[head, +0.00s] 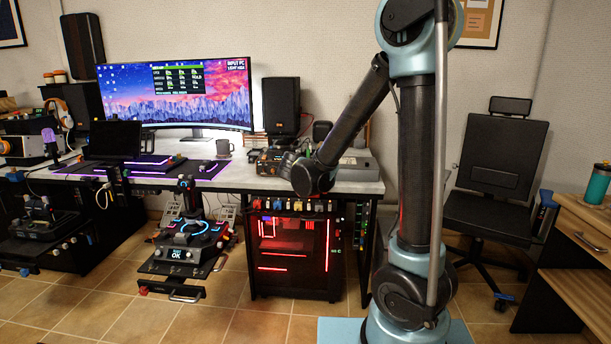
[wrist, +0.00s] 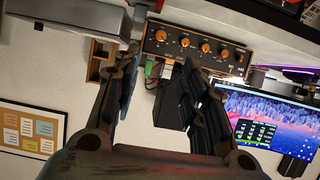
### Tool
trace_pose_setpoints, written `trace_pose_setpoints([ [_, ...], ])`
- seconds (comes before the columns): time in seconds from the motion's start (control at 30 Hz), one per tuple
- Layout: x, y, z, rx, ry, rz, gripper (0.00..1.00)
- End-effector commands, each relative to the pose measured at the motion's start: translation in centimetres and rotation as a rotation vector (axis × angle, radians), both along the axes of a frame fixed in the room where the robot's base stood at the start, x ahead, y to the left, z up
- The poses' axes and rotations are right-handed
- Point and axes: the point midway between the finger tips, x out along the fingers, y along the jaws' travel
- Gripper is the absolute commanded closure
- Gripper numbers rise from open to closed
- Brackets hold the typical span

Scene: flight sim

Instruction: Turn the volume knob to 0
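A dark box with a row of several orange-ringed knobs (wrist: 200,46) shows across the top of the wrist view, which is upside down. The same box (head: 267,162) sits on the desk in the head view, beside my gripper (head: 289,163). The leftmost knob (wrist: 161,35) in the wrist view looks larger than the others. The labels are too small to read, so I cannot tell which knob is volume or where it points. My gripper (wrist: 162,58) is open and empty, its fingers spread in front of the box. I see no contact with a knob.
A grey device (head: 347,166) stands right of the box on the desk. A black speaker (head: 281,105) and a mug (head: 223,149) stand behind and left. A wide monitor (head: 175,92) is further left. A PC case (head: 292,254) is under the desk.

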Motion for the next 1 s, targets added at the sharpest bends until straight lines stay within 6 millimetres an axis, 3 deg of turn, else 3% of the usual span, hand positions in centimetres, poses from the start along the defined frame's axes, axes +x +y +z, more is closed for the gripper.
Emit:
trace_pose_setpoints([
  [0.17,-0.1,-0.2,0.2,0.054,0.004,-0.008,0.6],
  [0.33,1.2,-0.2,-0.4,0.054,0.004,-0.009,0.6],
  [1.0,10.0,-0.4,-4.1,0.052,0.004,-0.009,0.6],
])
